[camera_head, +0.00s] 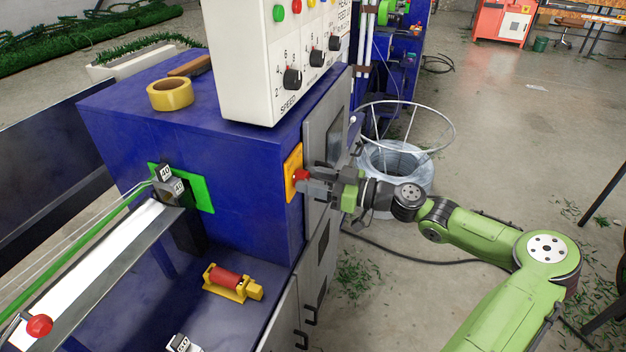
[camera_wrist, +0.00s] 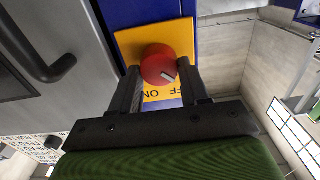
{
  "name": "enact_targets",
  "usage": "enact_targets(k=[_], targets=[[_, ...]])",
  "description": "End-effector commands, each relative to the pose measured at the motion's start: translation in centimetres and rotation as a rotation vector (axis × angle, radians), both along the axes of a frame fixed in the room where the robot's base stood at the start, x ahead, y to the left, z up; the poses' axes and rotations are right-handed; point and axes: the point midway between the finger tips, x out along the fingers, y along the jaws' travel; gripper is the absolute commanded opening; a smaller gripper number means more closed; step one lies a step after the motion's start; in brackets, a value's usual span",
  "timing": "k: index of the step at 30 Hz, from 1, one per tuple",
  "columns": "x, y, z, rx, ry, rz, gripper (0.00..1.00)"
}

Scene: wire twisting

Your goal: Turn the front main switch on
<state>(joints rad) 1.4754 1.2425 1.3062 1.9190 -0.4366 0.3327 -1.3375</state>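The front main switch is a red round knob (camera_wrist: 159,66) with a pale mark on its lower right, set on a yellow plate (camera_wrist: 130,48) with "ON" and "OFF" lettering along its lower edge. In the head view the red knob (camera_head: 300,175) and yellow plate (camera_head: 293,160) are on the side of the blue machine (camera_head: 250,190). My gripper (camera_wrist: 164,85) is at the knob, with one finger on each side of it. The fingers are apart; whether they touch the knob is unclear. In the head view my gripper (camera_head: 312,182) partly covers the knob.
A white control box (camera_head: 275,60) with dials stands on the machine. A grey door (camera_head: 325,130) with a handle (camera_wrist: 55,65) is beside the switch plate. A wire basket (camera_head: 400,150) stands on the floor behind my arm. Floor right of the machine is mostly open.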

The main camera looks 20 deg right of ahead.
Motion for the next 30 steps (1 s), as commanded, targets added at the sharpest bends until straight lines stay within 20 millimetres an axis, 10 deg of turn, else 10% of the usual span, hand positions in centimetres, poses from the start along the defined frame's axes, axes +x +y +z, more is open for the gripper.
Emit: enact_targets(k=[30], targets=[[0.18, -0.10, 0.22, 0.382, 0.384, 0.001, 0.15]])
